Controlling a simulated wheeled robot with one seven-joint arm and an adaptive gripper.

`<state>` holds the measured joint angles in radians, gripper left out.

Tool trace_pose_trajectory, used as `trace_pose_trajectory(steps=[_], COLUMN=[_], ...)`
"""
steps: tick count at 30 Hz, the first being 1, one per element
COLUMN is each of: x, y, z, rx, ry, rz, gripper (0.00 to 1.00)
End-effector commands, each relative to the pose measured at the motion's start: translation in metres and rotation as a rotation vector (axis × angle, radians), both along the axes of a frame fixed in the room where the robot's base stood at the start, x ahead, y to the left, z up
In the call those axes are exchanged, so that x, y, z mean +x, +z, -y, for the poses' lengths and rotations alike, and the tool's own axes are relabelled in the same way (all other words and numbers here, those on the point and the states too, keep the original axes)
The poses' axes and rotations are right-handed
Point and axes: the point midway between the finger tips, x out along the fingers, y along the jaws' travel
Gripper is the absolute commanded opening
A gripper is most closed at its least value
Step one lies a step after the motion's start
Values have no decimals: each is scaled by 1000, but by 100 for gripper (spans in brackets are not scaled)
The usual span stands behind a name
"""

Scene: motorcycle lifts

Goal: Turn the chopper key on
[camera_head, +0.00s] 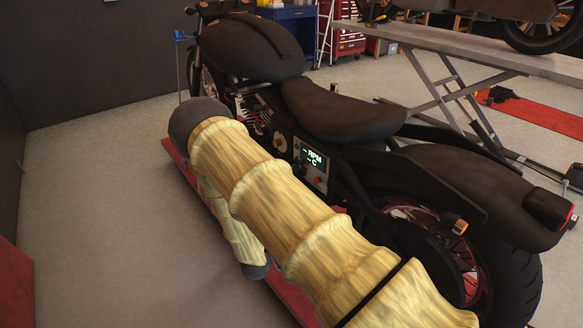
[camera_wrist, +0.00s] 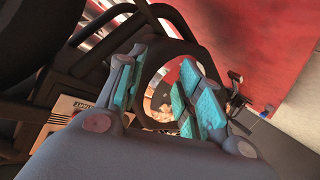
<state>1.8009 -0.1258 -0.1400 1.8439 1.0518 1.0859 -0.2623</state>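The black chopper (camera_head: 340,115) stands on a low red lift in the head view. A round tan disc (camera_head: 280,143) is just left of the panel. I cannot make out the key for certain in either view. My gripper (camera_wrist: 160,88) shows its teal pads apart in the wrist view, with no object clearly held between them. A dark curved tube passes behind the fingers. The head view does not show my gripper.
A grey lift table (camera_head: 470,45) bears another motorcycle at the upper right. A blue cabinet (camera_head: 292,22) and a red tool chest (camera_head: 349,40) stand at the back. The floor (camera_head: 95,190) left of the chopper is clear. Dark frame tubes crowd the wrist view's upper left.

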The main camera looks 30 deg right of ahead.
Motion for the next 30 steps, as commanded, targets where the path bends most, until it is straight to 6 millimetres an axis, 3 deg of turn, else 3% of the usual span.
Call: trace_pose_trajectory(steps=[1,6,12,20,25,30], x=[22,73,103,112,113,115], y=[23,93,151,175,175,175], z=[4,11,2,-5,9,36], rx=[-40,-153,-210,-220,-222,-221], ry=[-44,-233,-427,-533,-538,-537], rz=[67,264,418,480,482,482], gripper=[36,36,36,36,36,36])
